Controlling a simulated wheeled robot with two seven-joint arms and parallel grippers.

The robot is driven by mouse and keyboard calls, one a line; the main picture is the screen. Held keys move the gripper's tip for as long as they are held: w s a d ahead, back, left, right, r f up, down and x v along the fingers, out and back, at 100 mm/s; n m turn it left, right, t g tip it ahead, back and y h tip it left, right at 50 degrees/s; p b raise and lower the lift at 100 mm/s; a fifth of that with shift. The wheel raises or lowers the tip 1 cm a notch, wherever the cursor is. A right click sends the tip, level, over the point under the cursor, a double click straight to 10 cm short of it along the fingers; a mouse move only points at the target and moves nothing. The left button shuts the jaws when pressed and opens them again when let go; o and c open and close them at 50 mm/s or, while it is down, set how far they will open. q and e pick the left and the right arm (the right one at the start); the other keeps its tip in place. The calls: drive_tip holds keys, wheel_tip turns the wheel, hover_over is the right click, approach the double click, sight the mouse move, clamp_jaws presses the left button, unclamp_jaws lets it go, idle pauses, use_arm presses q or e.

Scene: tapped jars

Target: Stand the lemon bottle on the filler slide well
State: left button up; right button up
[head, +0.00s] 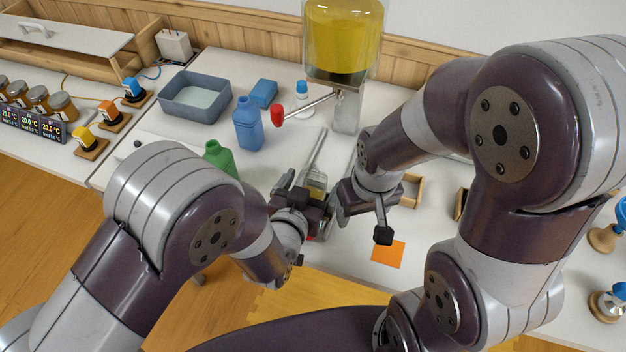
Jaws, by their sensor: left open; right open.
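The filler is a clear tank of yellow liquid (343,38) with a red-knobbed tap lever (277,116), at the back centre. A pale metal slide rail (312,150) runs forward from it. A small yellowish piece (314,184) shows just beyond my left gripper; I cannot tell whether it is the lemon bottle or part of the slide. The slide's well is not clearly visible behind my grippers. My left gripper (306,188) is open at the rail's near end. My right gripper (362,222) is open just right of it, above the table.
A blue bottle (248,125) and a green bottle (219,157) stand left of the rail. A grey-blue tub (195,96), a blue block (263,93) and a blue-capped white bottle (303,98) are behind. An orange square (388,252) lies near the front edge. My arms cover much of the right side.

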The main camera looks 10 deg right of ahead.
use_arm(q)
drive_tip(key=p+v, duration=0.2)
drive_tip(key=v, duration=0.4)
use_arm(e)
drive_tip(key=shift+r, duration=1.1)
use_arm(q)
drive_tip(key=shift+r, duration=0.1)
